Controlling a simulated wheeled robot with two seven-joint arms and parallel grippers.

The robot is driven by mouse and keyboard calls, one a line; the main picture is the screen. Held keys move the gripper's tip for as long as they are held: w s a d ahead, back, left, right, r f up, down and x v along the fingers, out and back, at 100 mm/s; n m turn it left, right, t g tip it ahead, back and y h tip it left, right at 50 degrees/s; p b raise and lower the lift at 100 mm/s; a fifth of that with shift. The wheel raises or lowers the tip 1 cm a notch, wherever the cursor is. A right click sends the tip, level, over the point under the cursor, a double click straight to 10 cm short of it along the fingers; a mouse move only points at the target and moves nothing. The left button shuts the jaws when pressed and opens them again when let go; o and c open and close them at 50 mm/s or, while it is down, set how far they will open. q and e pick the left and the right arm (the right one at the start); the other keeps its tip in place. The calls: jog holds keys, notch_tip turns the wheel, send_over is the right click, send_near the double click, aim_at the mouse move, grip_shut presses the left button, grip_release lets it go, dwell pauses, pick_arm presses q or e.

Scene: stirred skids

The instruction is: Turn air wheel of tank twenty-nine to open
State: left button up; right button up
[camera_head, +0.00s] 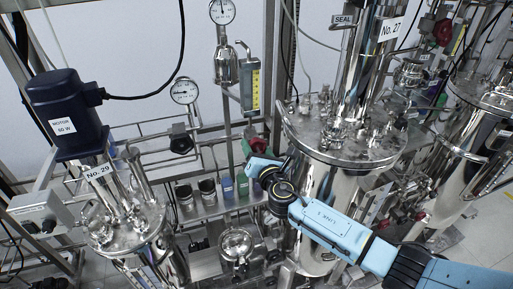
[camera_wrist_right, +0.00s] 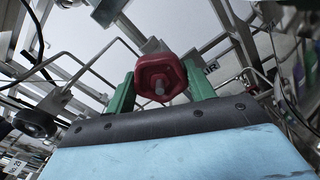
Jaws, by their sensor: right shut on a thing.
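Tank No. 29 (camera_head: 122,228) stands at the lower left of the head view, with its motor (camera_head: 66,108) on top. A red hexagonal wheel (camera_wrist_right: 160,72) is in the middle of the right wrist view, on a metal block. My right gripper (camera_wrist_right: 160,88) has its two green fingers on either side of this wheel and is shut on it. In the head view my right gripper (camera_head: 257,152) is at the frame right of tank 29, and its own body largely hides the wheel. My left gripper is out of view.
Tank No. 27 (camera_head: 338,135) stands close to my right arm. A black wheel (camera_head: 181,141) sits below a gauge (camera_head: 185,91). Several small bottles (camera_head: 227,189) stand on a shelf below my gripper. Rails and pipes crowd the back.

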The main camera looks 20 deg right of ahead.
dwell(0.3)
jog(key=o, duration=1)
jog(key=shift+c, duration=0.2)
jog(key=s, duration=1.3)
jog(key=shift+s+d, duration=0.2)
jog(key=shift+d, duration=0.05)
jog(key=shift+f, duration=0.1)
